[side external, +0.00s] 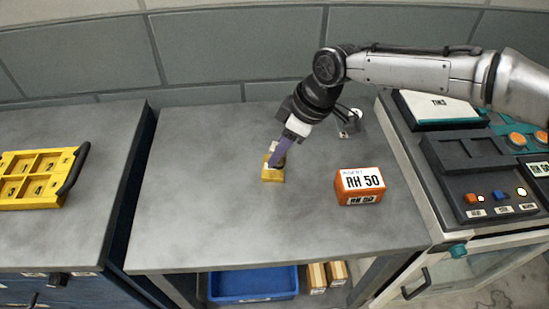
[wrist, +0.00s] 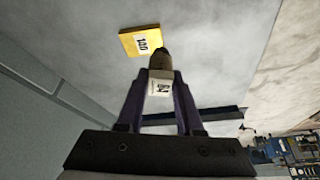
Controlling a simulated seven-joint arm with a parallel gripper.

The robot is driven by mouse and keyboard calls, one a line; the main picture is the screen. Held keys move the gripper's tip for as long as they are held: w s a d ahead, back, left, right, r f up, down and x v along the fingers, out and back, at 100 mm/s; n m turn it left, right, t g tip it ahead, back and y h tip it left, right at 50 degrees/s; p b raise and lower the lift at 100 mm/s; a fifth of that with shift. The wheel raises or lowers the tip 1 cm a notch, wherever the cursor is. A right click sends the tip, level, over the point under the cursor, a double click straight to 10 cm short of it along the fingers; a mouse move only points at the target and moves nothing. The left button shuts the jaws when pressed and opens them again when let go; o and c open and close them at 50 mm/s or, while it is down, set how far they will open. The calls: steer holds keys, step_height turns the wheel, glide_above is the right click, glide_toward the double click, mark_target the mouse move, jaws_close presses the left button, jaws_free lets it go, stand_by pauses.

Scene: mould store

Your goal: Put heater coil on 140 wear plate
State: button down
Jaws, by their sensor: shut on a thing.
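The yellow wear plate (side external: 272,178) lies flat on the grey bench in the side external view. It also shows in the wrist view (wrist: 132,44), with a white label that seems to read 140. My gripper (side external: 279,158) reaches down at a tilt over the plate. In the wrist view my gripper (wrist: 160,78) is shut on the heater coil (wrist: 159,88), a small piece with a white label and a brown, dark-tipped end. The coil's end overlaps the plate's near edge in that view; I cannot tell whether they touch. My fingers hide much of the coil in the side view.
An orange box marked RH 50 (side external: 360,186) stands on the bench right of the plate. A yellow compartment tray (side external: 34,204) sits on the left cabinet. A control console (side external: 480,180) stands at the right. The bench's left and front parts are clear.

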steer(key=shift+w+a+f, duration=0.4)
steer(key=shift+f, duration=1.8)
steer(key=shift+f, duration=0.1)
steer(key=c, duration=0.6)
jaws_free()
steer(key=shift+f, duration=0.1)
steer(key=shift+o, duration=0.2)
steer(key=v, duration=1.2)
steer(key=shift+d, duration=0.1)
